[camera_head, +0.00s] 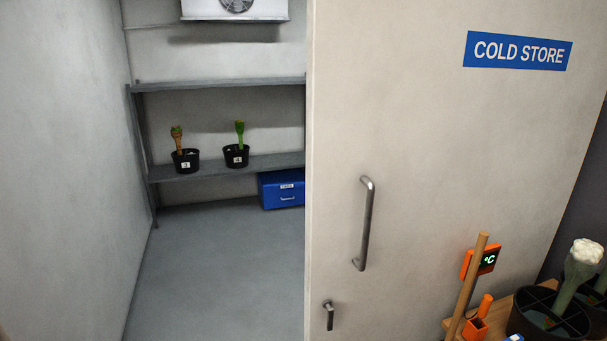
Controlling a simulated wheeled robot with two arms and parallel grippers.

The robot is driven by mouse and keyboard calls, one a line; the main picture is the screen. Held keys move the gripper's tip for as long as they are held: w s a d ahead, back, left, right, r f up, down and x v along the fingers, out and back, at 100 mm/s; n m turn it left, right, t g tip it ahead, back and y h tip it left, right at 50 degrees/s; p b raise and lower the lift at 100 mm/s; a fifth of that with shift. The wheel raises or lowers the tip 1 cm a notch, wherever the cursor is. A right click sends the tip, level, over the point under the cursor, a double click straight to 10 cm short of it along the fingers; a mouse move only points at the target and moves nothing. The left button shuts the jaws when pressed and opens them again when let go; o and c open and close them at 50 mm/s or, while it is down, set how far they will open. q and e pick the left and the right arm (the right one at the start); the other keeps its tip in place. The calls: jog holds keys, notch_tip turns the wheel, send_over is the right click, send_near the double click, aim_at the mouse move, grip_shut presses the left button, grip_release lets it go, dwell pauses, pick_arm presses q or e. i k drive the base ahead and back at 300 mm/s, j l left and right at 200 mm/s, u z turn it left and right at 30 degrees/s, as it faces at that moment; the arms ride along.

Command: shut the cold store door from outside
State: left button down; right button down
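The cold store door (430,130) is a large pale panel filling the right half of the head view, with a blue COLD STORE sign (517,51). A vertical metal bar handle (365,223) is on it near its left edge, with a small metal latch or lever (328,315) below. The doorway (215,260) to the left of the panel is open and shows the room inside. Neither of my grippers is in view.
Inside, a grey shelf (220,167) holds two black pots (186,161) (236,156); a blue box (282,189) sits below. At lower right, a wooden surface (432,328) holds a divided black bucket (548,315), a wooden stick (468,285) and an orange °C display (480,262).

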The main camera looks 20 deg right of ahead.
aim_at(431, 126)
jog(key=l, duration=1.9)
jog(key=k+l, duration=0.1)
jog(key=l, duration=1.75)
